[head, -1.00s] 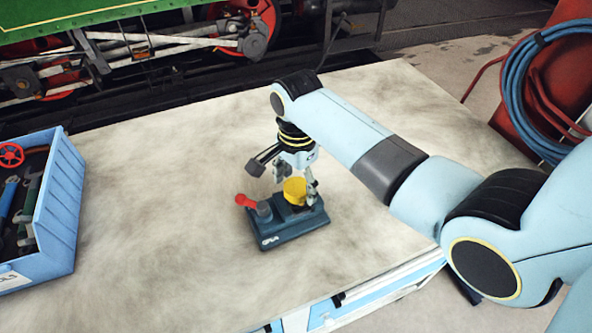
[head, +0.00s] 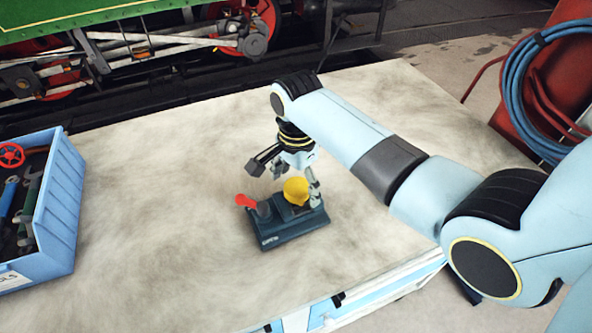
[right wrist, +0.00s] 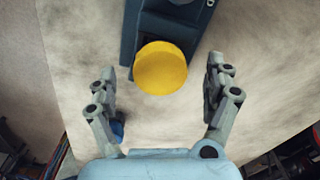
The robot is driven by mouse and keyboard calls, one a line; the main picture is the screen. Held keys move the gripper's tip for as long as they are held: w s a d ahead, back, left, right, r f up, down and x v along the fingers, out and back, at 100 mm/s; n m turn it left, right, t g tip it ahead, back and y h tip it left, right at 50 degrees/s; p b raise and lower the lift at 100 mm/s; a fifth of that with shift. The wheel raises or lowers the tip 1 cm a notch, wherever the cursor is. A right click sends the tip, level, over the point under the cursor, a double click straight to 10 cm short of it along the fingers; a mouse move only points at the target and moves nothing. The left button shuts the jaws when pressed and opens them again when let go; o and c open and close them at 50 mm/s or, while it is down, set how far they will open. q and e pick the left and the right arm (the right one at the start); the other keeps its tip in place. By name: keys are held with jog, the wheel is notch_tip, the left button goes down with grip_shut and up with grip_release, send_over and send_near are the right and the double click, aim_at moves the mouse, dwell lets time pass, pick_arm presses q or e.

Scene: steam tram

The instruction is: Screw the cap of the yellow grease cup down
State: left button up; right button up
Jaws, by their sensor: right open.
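The yellow grease cup cap (head: 296,190) sits on the right part of a dark blue-grey block (head: 290,229) on the bench. A red-handled part (head: 246,202) stands on the block's left end. My right gripper (head: 297,180) is over the block, pointing down, with its fingers apart near the cap. In the right wrist view, the round yellow cap (right wrist: 161,68) lies between and slightly beyond the two open fingers (right wrist: 163,85), with gaps on both sides. The cup's body under the cap is hidden. My left gripper is not in view.
A blue tool crate (head: 58,205) with tools stands at the left edge of the pale bench top (head: 150,190). Blue and red hoses (head: 540,85) hang at the right. The tram's wheels and rods (head: 240,30) are behind the bench. The bench is clear around the block.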

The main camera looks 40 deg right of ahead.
jog(key=shift+r, duration=2.5)
